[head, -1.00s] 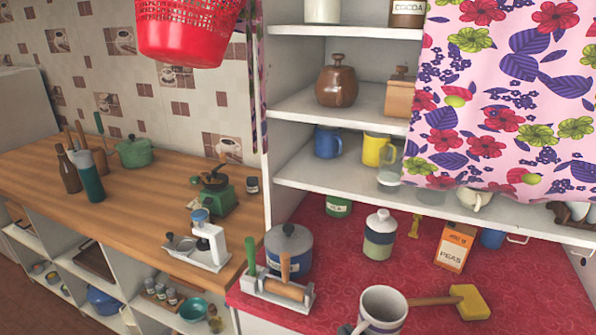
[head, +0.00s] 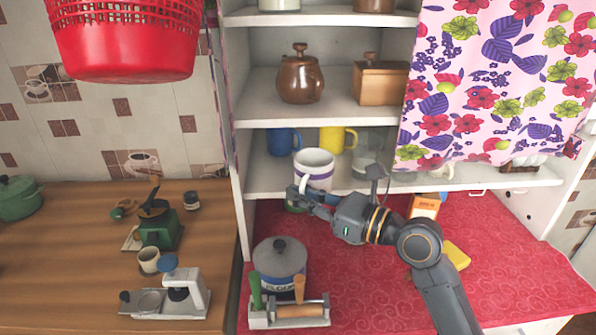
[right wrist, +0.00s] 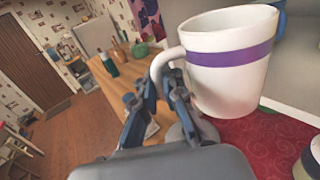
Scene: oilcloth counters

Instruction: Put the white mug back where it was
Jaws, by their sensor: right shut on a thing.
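The white mug (head: 314,168) has a purple band and is upright at the front of the middle shelf (head: 262,180). My right gripper (head: 303,194) is shut on it, reaching in from the right. In the right wrist view the mug (right wrist: 228,70) is large, and the fingers (right wrist: 158,92) close on its handle. I cannot tell whether its base touches the shelf. A blue mug (head: 283,141) and a yellow mug (head: 336,138) stand behind it on that shelf. My left gripper is not in view.
A glass jar (head: 366,160) stands right of the mug on the shelf. The flowered curtain (head: 490,85) covers the shelves' right part. Below are the flour pot (head: 280,262), a rolling pin rack (head: 290,315) and the red counter (head: 380,295). A brown pot (head: 299,80) is above.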

